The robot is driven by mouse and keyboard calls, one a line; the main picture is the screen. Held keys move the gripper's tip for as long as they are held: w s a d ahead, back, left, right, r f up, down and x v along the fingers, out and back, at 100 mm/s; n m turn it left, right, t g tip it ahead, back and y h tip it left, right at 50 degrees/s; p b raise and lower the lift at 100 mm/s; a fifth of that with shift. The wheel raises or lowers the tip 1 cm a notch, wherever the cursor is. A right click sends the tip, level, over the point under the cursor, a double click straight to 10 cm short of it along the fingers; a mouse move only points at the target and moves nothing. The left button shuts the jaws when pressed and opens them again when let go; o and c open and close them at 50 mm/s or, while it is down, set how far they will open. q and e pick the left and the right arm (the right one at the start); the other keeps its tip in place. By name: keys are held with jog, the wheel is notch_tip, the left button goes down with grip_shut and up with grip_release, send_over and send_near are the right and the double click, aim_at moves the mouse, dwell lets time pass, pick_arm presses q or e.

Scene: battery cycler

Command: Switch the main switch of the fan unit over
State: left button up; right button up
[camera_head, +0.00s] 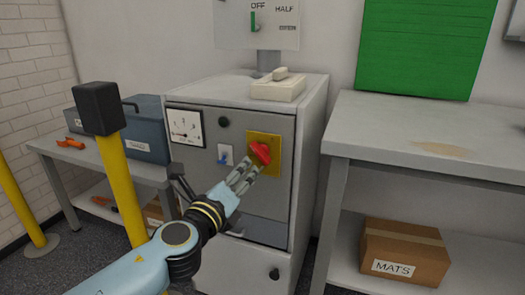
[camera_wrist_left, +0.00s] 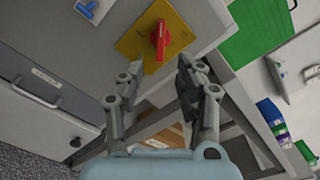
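The main switch is a red rotary handle (camera_head: 260,152) on a yellow plate (camera_head: 274,141) on the grey front of the fan unit (camera_head: 309,130). In the head view the handle looks slanted. In the left wrist view the red handle (camera_wrist_left: 160,38) stands upright in the picture on its yellow plate (camera_wrist_left: 180,32). My left gripper (camera_head: 247,174) is just in front of the switch, slightly below it. In the left wrist view its fingers (camera_wrist_left: 160,69) are apart with nothing between them, and the handle appears beyond the tips. Contact is not visible. My right gripper is not in view.
A blue switch (camera_head: 224,155) and a dial gauge (camera_head: 186,127) sit left of the yellow plate. A yellow post with a black top (camera_head: 98,108) stands at the left. A bench (camera_head: 402,125) with a MATS box (camera_head: 404,250) below stands at the right.

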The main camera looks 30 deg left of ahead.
aim_at(257, 155)
pick_arm(q)
jog(key=x, duration=0.5)
jog(key=shift+w+r, duration=0.15)
jog(key=shift+w, duration=0.1)
jog(key=x, duration=0.3)
jog(key=shift+w+a, duration=0.1)
jog(key=shift+w, duration=0.15)
jog(key=shift+w+a, duration=0.1)
jog(key=shift+w, duration=0.35)
jog(key=shift+c, duration=0.2)
jog(key=c, duration=0.7)
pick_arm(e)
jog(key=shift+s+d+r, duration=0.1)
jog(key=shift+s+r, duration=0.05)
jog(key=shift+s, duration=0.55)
